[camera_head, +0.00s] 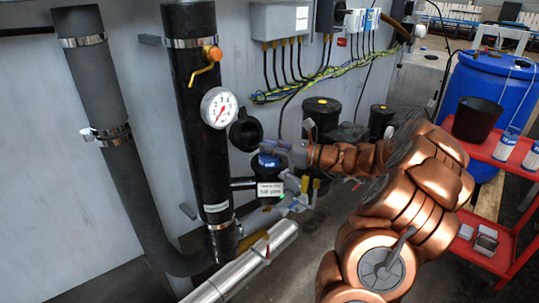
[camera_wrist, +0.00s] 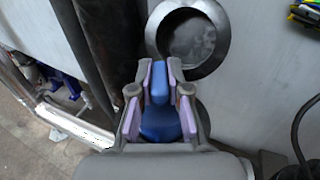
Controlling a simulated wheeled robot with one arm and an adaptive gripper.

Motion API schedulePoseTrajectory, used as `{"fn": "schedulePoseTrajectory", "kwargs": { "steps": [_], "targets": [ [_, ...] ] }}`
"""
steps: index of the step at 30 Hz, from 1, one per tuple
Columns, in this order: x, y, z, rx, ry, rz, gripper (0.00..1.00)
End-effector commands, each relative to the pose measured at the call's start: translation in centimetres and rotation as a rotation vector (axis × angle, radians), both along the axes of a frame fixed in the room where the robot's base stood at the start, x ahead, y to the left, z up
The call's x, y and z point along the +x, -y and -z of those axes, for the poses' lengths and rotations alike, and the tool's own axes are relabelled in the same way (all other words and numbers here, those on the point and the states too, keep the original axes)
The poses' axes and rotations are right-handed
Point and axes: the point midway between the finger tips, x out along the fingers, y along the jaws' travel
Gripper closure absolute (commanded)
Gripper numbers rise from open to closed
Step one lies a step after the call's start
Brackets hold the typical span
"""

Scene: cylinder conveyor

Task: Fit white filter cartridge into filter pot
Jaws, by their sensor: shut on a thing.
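My gripper (camera_wrist: 160,100) is shut on a blue grip piece (camera_wrist: 161,122), its fingers on both sides of it. The same blue piece (camera_head: 268,160) shows small in the head view, at the mouth of the black filter pot (camera_head: 273,175). No white cartridge body shows below the blue piece, so I cannot tell how deep it sits. The pot's round lid (camera_head: 243,131) stands open on the left; its dish-shaped inner side (camera_wrist: 188,43) faces the wrist camera. A white label reading 5.0 µm (camera_head: 270,190) is on the pot's front.
A thick black pipe (camera_head: 202,130) with a gauge (camera_head: 219,107) stands left of the pot. A silver pipe (camera_head: 240,265) runs below. Two black cylinders (camera_head: 320,115) (camera_head: 380,120) stand behind my arm. A red trolley (camera_head: 500,255) at right holds a black bucket (camera_head: 477,120) and white-and-blue cylinders (camera_head: 507,143).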

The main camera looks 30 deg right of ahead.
Motion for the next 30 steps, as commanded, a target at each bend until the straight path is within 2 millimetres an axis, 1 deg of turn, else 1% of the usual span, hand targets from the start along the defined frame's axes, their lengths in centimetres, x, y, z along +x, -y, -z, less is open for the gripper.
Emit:
{"fn": "schedulePoseTrajectory", "kwargs": {
  "steps": [3, 6, 18, 19, 24, 26, 30],
  "targets": [
    [0.0, 0.0, 1.8, 0.004, -0.004, 0.000, 1.00],
    [0.0, 0.0, 2.8, 0.004, -0.003, -0.001, 1.00],
    [0.0, 0.0, 3.1, 0.002, -0.001, 0.000, 1.00],
    [0.0, 0.0, 3.1, 0.001, -0.001, 0.000, 0.82],
    [0.0, 0.0, 3.1, 0.001, -0.001, 0.000, 0.64],
    [0.0, 0.0, 3.1, 0.001, -0.001, 0.000, 0.59],
    [0.0, 0.0, 3.1, 0.001, -0.001, 0.000, 0.59]
  ]
}}
